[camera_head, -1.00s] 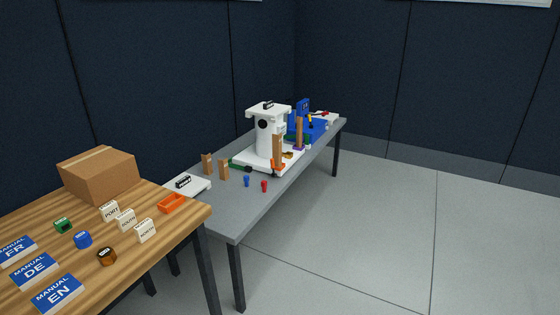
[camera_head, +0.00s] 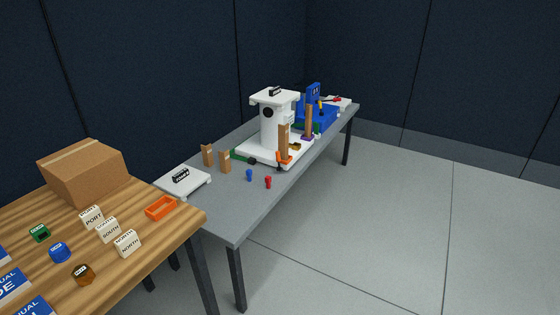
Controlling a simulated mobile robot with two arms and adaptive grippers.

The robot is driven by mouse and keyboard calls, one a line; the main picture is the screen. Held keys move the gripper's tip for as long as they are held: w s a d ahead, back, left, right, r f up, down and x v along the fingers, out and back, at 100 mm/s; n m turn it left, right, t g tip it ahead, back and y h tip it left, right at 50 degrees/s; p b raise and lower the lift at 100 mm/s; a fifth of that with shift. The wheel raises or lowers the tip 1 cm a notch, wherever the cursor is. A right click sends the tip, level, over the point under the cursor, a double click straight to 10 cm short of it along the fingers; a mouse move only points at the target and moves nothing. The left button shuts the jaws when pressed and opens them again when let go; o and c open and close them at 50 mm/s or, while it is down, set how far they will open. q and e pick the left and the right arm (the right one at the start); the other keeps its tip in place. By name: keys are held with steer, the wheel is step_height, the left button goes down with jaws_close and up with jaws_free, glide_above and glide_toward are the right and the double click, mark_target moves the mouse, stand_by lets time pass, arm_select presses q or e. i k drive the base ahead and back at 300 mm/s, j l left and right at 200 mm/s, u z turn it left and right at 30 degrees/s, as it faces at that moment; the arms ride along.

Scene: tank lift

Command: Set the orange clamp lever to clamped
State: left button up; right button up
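An orange part (camera_head: 284,160), which looks like the orange clamp lever, sits at the front right corner of the white machine's base, by the foot of a wooden upright (camera_head: 284,141). It is small here, and I cannot tell which position it is in. The white machine (camera_head: 270,124) stands on the grey table. Neither of my grippers shows in the head view.
The grey table (camera_head: 221,205) runs away behind a wooden table (camera_head: 158,243) holding a cardboard box (camera_head: 84,172), an orange tray (camera_head: 161,208) and label blocks. Blue (camera_head: 249,175) and red (camera_head: 268,182) pegs stand near the white base. The floor (camera_head: 385,240) at right is clear.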

mark_target(278, 160)
steer(key=i+l+u, duration=0.25)
steer(key=i+l, duration=1.2)
steer(key=i, duration=0.15)
